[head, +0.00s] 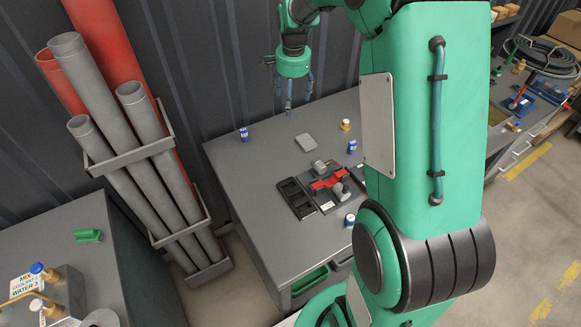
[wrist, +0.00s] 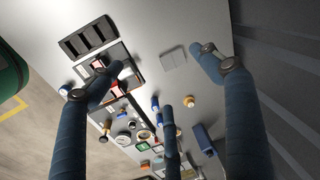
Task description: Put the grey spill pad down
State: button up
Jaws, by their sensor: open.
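The grey spill pad (head: 306,142) lies flat on the dark grey workbench (head: 240,165), toward its back. In the wrist view the pad (wrist: 173,57) is a small light grey square lying on the bench surface. My gripper (head: 291,99) is above the back edge of the bench, beyond the pad, pointing down. Its fingers are spread and nothing is between them. In the wrist view the open fingers (wrist: 160,62) frame the pad from a distance. The gripper does not touch it.
A black compartment tray (head: 296,198) and a board with a red pump part (head: 328,181) stand in front of the pad. A brass fitting (head: 345,125) and small blue-and-white cans (head: 351,147) stand to its right. Bare bench lies left of the pad. A pipe rack (head: 133,157) stands at left.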

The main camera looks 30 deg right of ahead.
jog(key=s+a+r+n+t, duration=0.2)
jog(key=s+a+r+n, duration=0.5)
jog(key=s+a+r, duration=0.9)
jog(key=s+a+f+n+t, duration=0.1)
jog(key=s+a+n, duration=0.1)
jog(key=s, duration=0.8)
jog(key=s+a+f+n+t, duration=0.1)
jog(key=s+a+n, duration=0.2)
jog(key=s, duration=0.7)
jog(key=shift+s+a+n, duration=0.15)
jog(key=shift+a+n, duration=0.2)
jog(key=shift+n, duration=0.75)
jog(key=shift+f, duration=0.2)
notch_tip(320, 180, down, 2)
jog(key=b, duration=0.2)
jog(key=shift+f+b, duration=0.15)
jog(key=shift+b, duration=0.15)
